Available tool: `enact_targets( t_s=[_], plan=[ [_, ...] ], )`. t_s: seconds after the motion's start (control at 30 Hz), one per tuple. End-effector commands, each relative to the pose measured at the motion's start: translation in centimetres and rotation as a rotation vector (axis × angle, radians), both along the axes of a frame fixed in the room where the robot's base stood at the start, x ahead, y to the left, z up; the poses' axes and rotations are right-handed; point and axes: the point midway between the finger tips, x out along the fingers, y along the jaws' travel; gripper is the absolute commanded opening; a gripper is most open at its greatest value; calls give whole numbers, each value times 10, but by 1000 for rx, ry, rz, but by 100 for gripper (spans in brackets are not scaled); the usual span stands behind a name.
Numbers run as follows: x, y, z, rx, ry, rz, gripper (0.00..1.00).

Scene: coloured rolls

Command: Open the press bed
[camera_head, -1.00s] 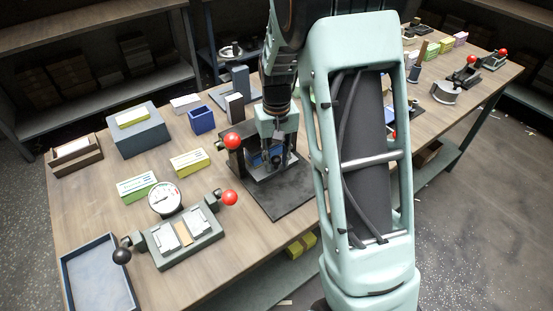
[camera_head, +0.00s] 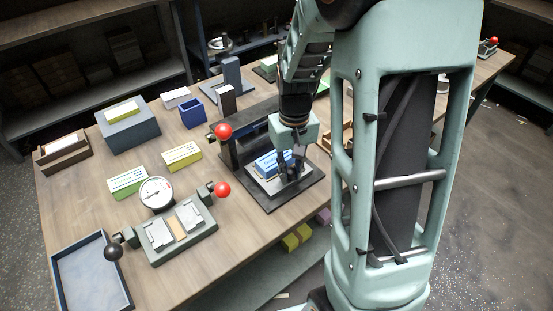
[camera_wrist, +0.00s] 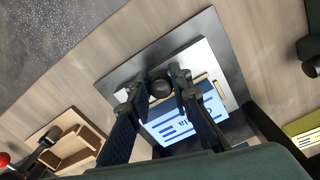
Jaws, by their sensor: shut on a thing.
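The press (camera_head: 240,152) is a black frame on a dark base plate (camera_head: 300,197), with a red ball lever (camera_head: 223,131). Its bed (camera_head: 270,187) is a pale metal plate carrying a blue-and-white printed pack (camera_head: 268,162). The bed lies in front of the upright frame. My gripper (camera_head: 286,172) is over the bed's front part. In the wrist view, my gripper (camera_wrist: 158,87) is shut on a dark round knob (camera_wrist: 160,84) at the bed (camera_wrist: 192,52), and the pack (camera_wrist: 180,122) lies beside it. The fingers hide part of the pack and bed.
A gauge device (camera_head: 180,230) with a red ball lever stands at the front left, near a blue-rimmed tray (camera_head: 68,296). Yellow (camera_head: 182,157) and green (camera_head: 128,183) packs lie left of the press. My arm covers the table's right side.

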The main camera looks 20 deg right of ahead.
Motion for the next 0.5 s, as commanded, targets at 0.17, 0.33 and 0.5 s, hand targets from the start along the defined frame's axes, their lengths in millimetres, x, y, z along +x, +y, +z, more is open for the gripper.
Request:
enact_targets(
  t_s=[0.17,0.33,0.5],
  plan=[
    [-27,-12,1,0,-2,-3,0],
    [-31,-13,1,-1,-2,0,0],
    [-30,-13,1,-1,-2,0,29]
  ],
)
